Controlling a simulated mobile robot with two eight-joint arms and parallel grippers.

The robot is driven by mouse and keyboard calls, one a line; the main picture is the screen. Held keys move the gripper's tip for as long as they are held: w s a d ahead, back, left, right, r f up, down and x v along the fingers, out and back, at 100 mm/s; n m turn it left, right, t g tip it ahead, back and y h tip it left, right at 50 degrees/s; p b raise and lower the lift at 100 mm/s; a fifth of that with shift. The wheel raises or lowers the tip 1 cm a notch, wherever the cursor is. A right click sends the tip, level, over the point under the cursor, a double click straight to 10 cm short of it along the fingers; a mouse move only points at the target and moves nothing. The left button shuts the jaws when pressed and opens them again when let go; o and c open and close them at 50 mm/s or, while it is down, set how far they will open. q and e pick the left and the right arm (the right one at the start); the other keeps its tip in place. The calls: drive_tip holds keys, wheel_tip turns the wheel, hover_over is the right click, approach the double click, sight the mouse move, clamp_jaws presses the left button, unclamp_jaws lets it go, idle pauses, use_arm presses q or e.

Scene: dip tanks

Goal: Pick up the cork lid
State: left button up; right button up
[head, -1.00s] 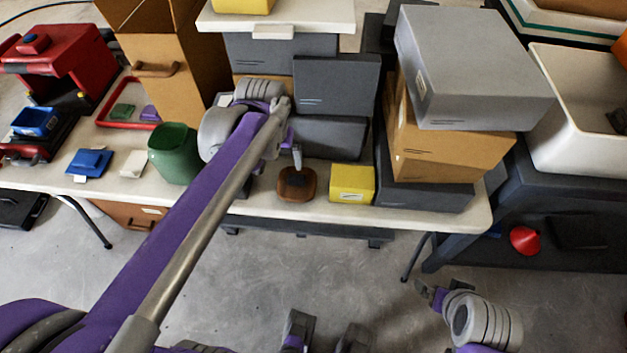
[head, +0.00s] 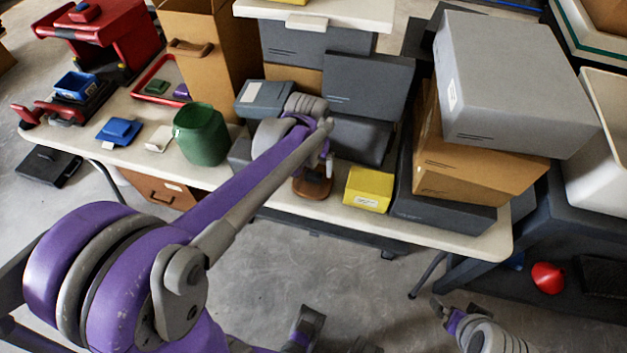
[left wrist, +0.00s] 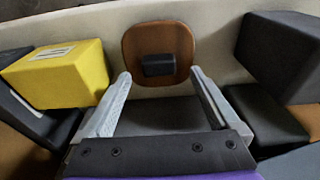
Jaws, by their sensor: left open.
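The cork lid (head: 313,186) is a brown, rounded-square piece with a dark block handle on top. It lies near the front edge of the white table, partly hidden by my left gripper in the head view. In the left wrist view the lid (left wrist: 158,62) lies just beyond the fingertips, its dark handle roughly centred between them. My left gripper (left wrist: 160,75) is open and empty; it also shows above the lid in the head view (head: 326,165). My right gripper (head: 440,309) is low at the right, away from the table, too small to read.
A yellow box (head: 368,189) stands right of the lid and a green container (head: 201,135) to its left. Dark boxes (head: 368,85) stand behind it. Stacked boxes (head: 510,90) crowd the table's right end. The white table's front edge (head: 420,233) is close to the lid.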

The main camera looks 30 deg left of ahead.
sight(313, 174)
use_arm(q)
drive_tip(key=f, duration=0.3)
drive_tip(key=shift+w+f, duration=0.15)
drive_tip(key=shift+w, duration=0.05)
drive_tip(key=shift+c, duration=0.3)
